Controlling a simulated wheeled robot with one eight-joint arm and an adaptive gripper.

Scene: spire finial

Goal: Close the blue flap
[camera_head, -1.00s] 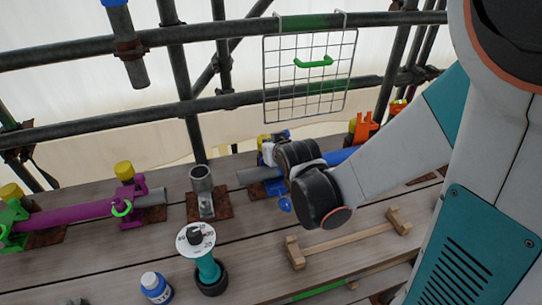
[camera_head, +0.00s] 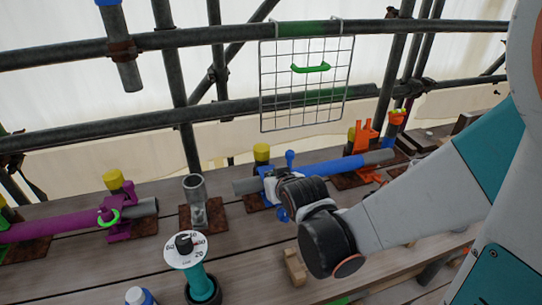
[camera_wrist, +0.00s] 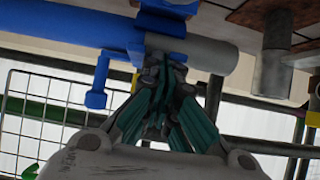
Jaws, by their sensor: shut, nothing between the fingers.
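A blue clamp (camera_head: 268,172) sits around a grey and blue pipe (camera_head: 335,166) lying along the deck. A blue bar with a rounded end (camera_head: 290,157) stands up beside my wrist, and another blue end (camera_head: 282,214) shows below it. In the wrist view, which looks upside down, a blue flap-like bar (camera_wrist: 99,80) with a crosswise end sticks out from the blue pipe. My gripper (camera_wrist: 157,65) is shut and empty, its tips close against the blue clamp beside that bar; I cannot tell whether they touch. In the head view my own wrist hides the fingers and part of the clamp.
A purple clamp (camera_head: 119,190) is at left, an orange clamp (camera_head: 363,140) at right. A grey upright tube (camera_head: 196,200) and a dial on a teal post (camera_head: 186,247) stand nearer. A wire grid (camera_head: 305,85) hangs from the rails behind. A wooden bar (camera_head: 294,267) lies below my wrist.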

